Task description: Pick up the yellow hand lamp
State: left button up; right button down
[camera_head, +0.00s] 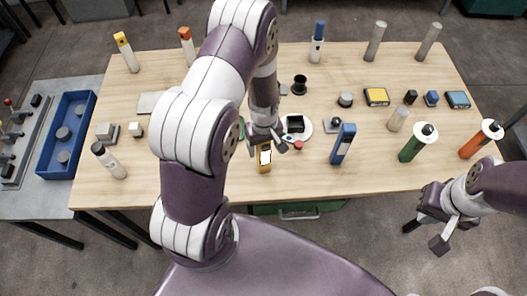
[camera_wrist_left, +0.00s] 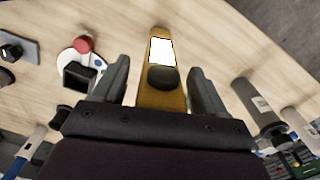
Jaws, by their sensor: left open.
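Part of the lamp is hidden by my gripper. My right gripper (camera_head: 425,236) is open and empty, off the table's front right.
A white round plate (camera_head: 307,128) with a black block and a red knob sits just right of the lamp. A blue hand lamp (camera_head: 344,143) stands farther right. A green cylinder (camera_head: 412,150) stands beyond it.

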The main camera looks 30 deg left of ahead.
pick_arm(q)
grip_shut()
jog(key=shift+r, duration=0.15)
